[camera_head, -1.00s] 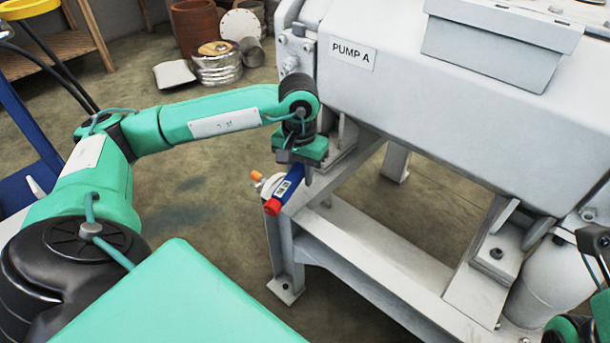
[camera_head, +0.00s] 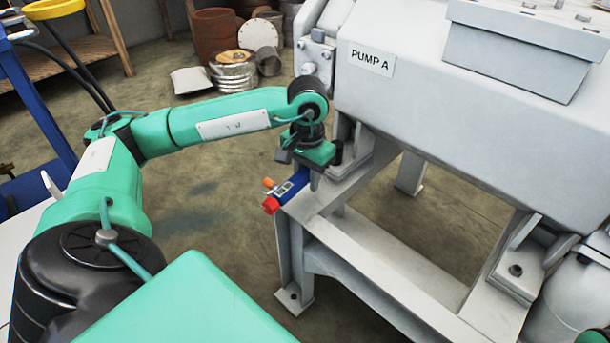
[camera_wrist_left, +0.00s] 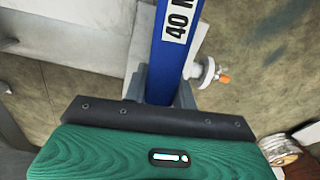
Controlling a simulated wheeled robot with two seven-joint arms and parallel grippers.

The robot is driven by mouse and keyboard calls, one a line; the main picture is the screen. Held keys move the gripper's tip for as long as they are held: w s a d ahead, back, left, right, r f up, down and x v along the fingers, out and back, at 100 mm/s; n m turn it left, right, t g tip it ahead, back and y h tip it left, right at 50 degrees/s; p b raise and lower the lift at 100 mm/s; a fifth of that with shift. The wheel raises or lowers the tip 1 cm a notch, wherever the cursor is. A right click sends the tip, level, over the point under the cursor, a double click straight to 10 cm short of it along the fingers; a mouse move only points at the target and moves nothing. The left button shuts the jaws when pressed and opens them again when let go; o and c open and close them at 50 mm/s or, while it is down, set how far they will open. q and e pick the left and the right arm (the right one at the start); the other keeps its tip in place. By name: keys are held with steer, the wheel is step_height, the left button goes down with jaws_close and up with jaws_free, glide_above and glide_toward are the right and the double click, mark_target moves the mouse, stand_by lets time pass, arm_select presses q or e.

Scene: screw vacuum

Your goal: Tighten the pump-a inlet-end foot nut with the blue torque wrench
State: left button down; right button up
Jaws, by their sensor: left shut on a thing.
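The blue torque wrench (camera_head: 296,182) has a red end and a small display. It lies at the left corner of the pump frame (camera_head: 345,235). My left gripper (camera_head: 316,178) is shut on it from above. In the left wrist view the wrench (camera_wrist_left: 170,62) shows a "40" label and runs between the fingers. Pump A (camera_head: 450,120) is the large grey housing with the name label. Its left foot (camera_head: 352,168) is partly behind my gripper. I cannot make out a nut or the wrench head there. Another foot bolt (camera_head: 516,270) shows at the right. My right gripper is out of view.
A grey box (camera_head: 520,50) stands on the pump. Drums and cans (camera_head: 233,70) stand on the floor behind.

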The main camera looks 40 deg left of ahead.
arm_select(q)
steer(key=shift+d+f, duration=0.1)
steer(key=shift+d, duration=0.15)
steer(key=shift+d, duration=0.1)
stand_by(0.3)
steer(key=shift+r+p, duration=0.4)
steer(key=shift+r, duration=0.2)
steer(key=shift+r+p, duration=1.2)
steer(key=shift+r, duration=0.8)
